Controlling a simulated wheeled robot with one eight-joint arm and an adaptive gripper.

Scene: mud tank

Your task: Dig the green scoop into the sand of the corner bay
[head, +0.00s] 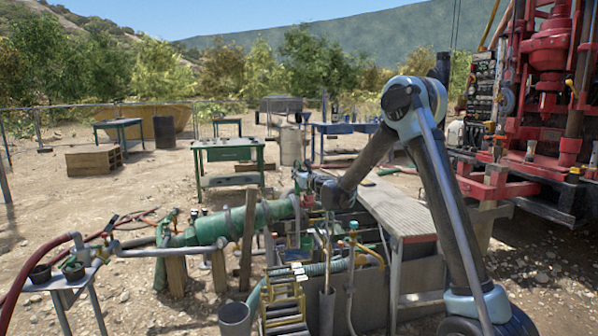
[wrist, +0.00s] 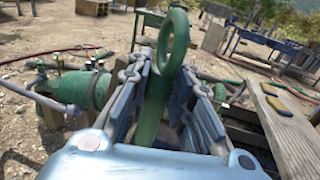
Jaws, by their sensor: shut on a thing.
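The green scoop shows in the wrist view as a green handle (wrist: 153,105) with a round loop at its top end. My gripper (wrist: 165,78) is shut on this handle, with one finger on each side. The scoop's lower end is hidden behind my gripper's body in that view. In the head view my gripper (head: 309,188) is over the tank area, left of the plank table, and the scoop is too small to make out surely. The corner bay and its sand cannot be told apart among the clutter below.
A plank-topped table (head: 392,205) stands right of my gripper. A large green cylinder (head: 235,225) with pipes lies to the left. A red drilling rig (head: 550,90) stands at the right.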

